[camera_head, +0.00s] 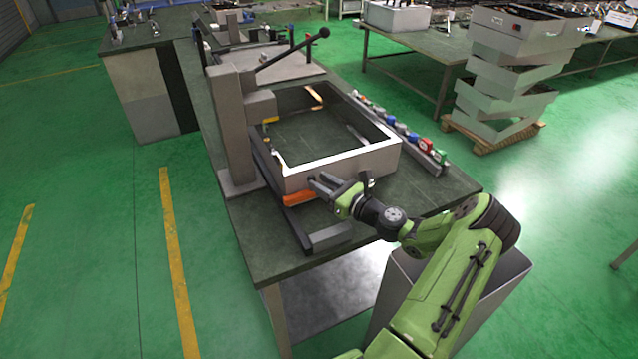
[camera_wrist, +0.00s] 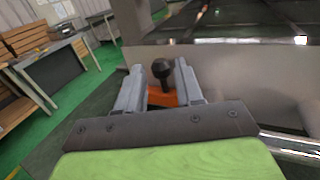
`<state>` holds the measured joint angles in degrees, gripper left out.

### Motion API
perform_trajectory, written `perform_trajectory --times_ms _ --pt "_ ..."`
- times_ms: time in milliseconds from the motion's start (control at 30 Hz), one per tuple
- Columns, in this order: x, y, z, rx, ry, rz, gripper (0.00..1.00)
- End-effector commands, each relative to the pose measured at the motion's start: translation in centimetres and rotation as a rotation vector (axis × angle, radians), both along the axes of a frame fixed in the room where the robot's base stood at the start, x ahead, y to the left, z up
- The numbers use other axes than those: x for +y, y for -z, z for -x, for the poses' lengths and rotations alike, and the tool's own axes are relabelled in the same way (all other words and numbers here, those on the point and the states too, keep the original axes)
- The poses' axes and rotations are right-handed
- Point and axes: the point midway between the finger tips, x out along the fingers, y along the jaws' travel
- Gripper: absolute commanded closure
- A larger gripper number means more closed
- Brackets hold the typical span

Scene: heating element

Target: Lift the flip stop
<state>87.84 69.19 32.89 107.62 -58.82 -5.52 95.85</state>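The orange part (camera_head: 298,198), which looks like the flip stop, sits low at the near-left corner of the grey rectangular frame (camera_head: 345,166). In the wrist view, the orange (camera_wrist: 166,98) shows between my fingers, with a dark round knob (camera_wrist: 162,70) in front of or on it. My gripper (camera_head: 318,184) is beside the frame's near wall, just right of the orange part. In the wrist view, my gripper (camera_wrist: 159,66) is open, its two fingers apart on either side of the knob. I cannot tell whether either finger touches it.
The frame lies on a dark-topped workbench (camera_head: 440,202), beside a grey column (camera_head: 232,130) with a black-knobbed lever (camera_head: 292,52). A rail with coloured blocks (camera_head: 412,137) runs along the right. Stacked grey bins (camera_head: 505,70) stand behind. The bench's near-right corner is clear.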

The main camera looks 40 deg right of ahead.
Motion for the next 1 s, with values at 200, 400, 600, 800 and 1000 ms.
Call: perform_trajectory --times_ms 200,400,600,800,1000 --pt "0.20 0.00 -1.55 0.000 0.000 -0.001 0.64" --pt "0.18 0.00 -1.52 0.000 0.000 0.000 0.67" --pt "0.18 0.01 -1.49 0.001 0.000 0.000 0.97" --pt "0.18 0.02 -1.48 0.001 0.000 0.000 1.00" --pt "0.26 -0.16 -1.50 0.005 -0.001 0.013 1.00"
